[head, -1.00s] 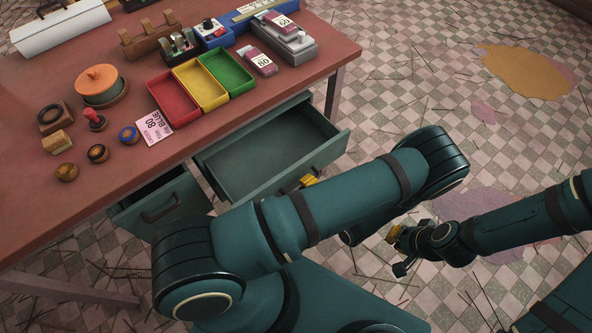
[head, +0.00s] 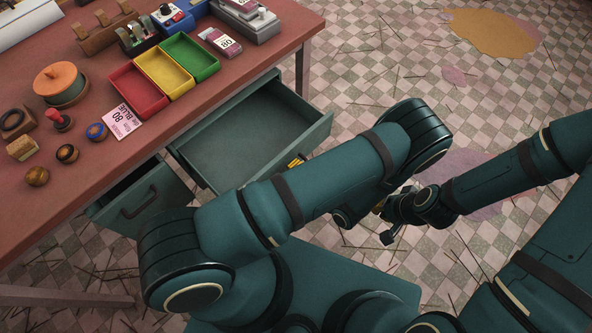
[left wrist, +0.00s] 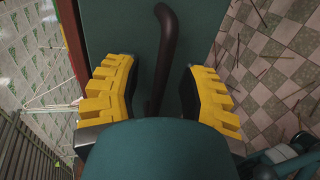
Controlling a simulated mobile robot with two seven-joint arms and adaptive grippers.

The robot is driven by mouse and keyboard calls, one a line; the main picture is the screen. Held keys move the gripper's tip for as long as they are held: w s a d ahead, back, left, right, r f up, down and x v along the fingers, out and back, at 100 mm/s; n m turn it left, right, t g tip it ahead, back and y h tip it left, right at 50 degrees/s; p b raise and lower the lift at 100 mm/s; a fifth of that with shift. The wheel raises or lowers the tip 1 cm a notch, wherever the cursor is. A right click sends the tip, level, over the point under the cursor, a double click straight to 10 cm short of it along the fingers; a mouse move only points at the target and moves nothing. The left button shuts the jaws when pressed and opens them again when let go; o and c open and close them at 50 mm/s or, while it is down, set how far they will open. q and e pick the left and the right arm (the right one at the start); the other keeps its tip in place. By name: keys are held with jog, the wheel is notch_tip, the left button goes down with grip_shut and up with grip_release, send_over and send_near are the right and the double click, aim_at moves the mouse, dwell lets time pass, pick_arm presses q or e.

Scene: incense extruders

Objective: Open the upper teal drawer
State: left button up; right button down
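The wide teal drawer (head: 255,135) under the table stands pulled well out, its empty inside showing in the head view. In the left wrist view a teal front panel (left wrist: 125,20) carries a dark bar handle (left wrist: 166,50). My left gripper (left wrist: 161,72) is open, its yellow-padded fingers on either side of this handle, with visible gaps. In the head view that gripper is mostly hidden behind my left arm; a yellow bit (head: 296,162) shows at the drawer front. My right gripper (head: 386,220) hangs over the floor, right of the drawer, partly hidden; its fingers are unclear.
A second teal drawer (head: 155,212) with a dark handle stands partly out at left. The red-brown table (head: 215,115) holds red, yellow and green trays (head: 140,93), stamps, a card (head: 121,121) and an orange-lidded pot (head: 62,84).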

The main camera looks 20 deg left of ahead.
pick_arm(q)
notch_tip(320, 180, up, 10)
dwell(0.7)
